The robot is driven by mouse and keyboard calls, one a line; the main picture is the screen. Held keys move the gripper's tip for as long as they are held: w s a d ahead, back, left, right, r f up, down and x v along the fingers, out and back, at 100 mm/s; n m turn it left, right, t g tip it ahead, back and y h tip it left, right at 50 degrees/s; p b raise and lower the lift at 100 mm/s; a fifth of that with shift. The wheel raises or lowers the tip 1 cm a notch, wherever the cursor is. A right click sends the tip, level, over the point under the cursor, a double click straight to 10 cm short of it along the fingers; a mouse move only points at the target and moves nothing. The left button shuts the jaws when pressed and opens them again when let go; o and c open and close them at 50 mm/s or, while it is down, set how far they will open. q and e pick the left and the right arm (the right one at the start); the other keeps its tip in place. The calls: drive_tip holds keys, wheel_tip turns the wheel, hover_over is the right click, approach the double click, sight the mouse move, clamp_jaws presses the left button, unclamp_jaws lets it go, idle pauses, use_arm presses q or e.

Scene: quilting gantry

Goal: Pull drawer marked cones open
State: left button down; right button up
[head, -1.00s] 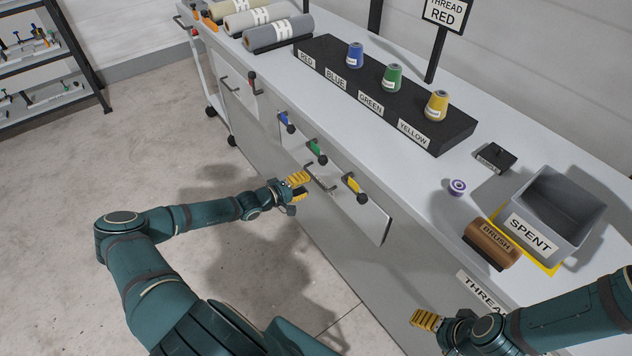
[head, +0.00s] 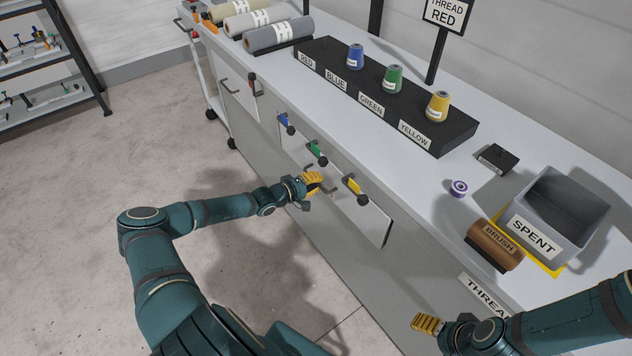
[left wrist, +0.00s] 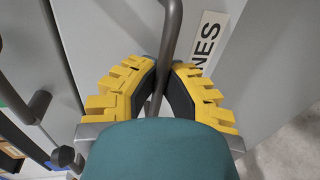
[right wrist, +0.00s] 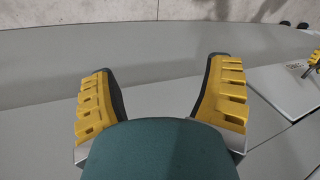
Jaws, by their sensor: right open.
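The cones drawer (head: 362,219) is a pale front in the long cabinet, under the yellow lever. Part of its label, reading "NES" (left wrist: 207,42), shows in the left wrist view. Its grey bar handle (left wrist: 172,28) runs between the fingers of my left gripper (head: 318,184). Those fingers (left wrist: 166,75) are close together around the bar, and the gripper hides much of the handle in the head view. My right gripper (head: 428,322) is open and empty, low at the right near the cabinet front; its spread fingers show in the right wrist view (right wrist: 162,75).
Blue (head: 286,123), green (head: 317,153) and yellow (head: 355,190) levers with dark knobs jut from the cabinet front near my left gripper. Another handled drawer (head: 240,92) is further left. The worktop holds a cone rack (head: 447,143), brush (head: 494,244) and spent bin (head: 530,238). Floor before the cabinet is clear.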

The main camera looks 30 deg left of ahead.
use_arm(q)
drive_tip(key=shift+s, duration=0.1)
drive_tip(key=f+p+v, duration=0.2)
drive_tip(key=p+v, duration=0.2)
drive_tip(key=v, duration=0.7)
drive_tip(key=f+p+v, duration=0.2)
drive_tip(key=p+v, duration=0.1)
drive_tip(key=v, duration=0.8)
drive_tip(key=shift+s+a+f+p, duration=0.35)
drive_tip(key=shift+s+a+p, duration=0.05)
drive_tip(key=c, duration=1)
unclamp_jaws()
drive_tip(key=shift+c, duration=0.2)
